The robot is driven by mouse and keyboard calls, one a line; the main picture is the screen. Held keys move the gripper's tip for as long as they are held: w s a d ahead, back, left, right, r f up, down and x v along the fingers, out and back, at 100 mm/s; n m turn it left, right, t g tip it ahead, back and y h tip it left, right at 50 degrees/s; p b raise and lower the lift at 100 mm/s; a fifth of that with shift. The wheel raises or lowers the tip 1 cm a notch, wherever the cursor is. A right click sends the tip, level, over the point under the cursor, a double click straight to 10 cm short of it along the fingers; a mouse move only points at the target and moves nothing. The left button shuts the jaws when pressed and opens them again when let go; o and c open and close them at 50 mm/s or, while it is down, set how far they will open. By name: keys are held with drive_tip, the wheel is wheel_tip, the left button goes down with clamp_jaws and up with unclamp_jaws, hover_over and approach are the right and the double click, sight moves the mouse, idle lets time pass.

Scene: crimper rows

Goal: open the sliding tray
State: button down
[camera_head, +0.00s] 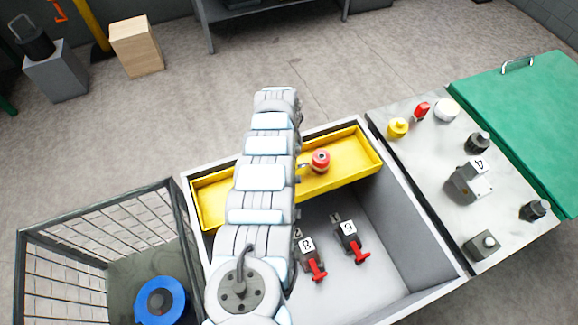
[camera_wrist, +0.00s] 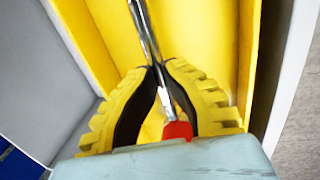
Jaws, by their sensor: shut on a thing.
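The sliding tray (camera_head: 350,141) is a long yellow trough across the far part of an open grey box. A red and pale round object (camera_head: 320,161) sits in it, right of my arm. In the wrist view, yellow tray surfaces (camera_wrist: 205,38) fill most of the background. A red piece (camera_wrist: 178,130) shows between the fingers. My arm hides the gripper and the tray's middle in the head view.
Two grey tools with red handles, labelled 8 (camera_head: 308,248) and 6 (camera_head: 349,232), stand on the box floor. A grey panel (camera_head: 432,165) with several small items and a green lid (camera_head: 520,110) lie right. A wire basket (camera_head: 60,240) holding a blue ring (camera_head: 143,300) is left.

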drive_tip(key=shift+w+f, duration=0.15)
drive_tip(key=c, duration=1)
unclamp_jaws()
drive_tip(key=shift+s, duration=0.25)
drive_tip(key=shift+c, duration=0.2)
drive_tip(key=shift+w, duration=0.15)
drive_tip(key=shift+w+r, duration=0.15)
drive_tip(key=shift+r, duration=0.55)
wheel_tip(320, 180, up, 10)
drive_tip(key=w, duration=0.2)
drive_tip(key=shift+a+r, duration=0.25)
drive_tip(key=shift+a, duration=0.1)
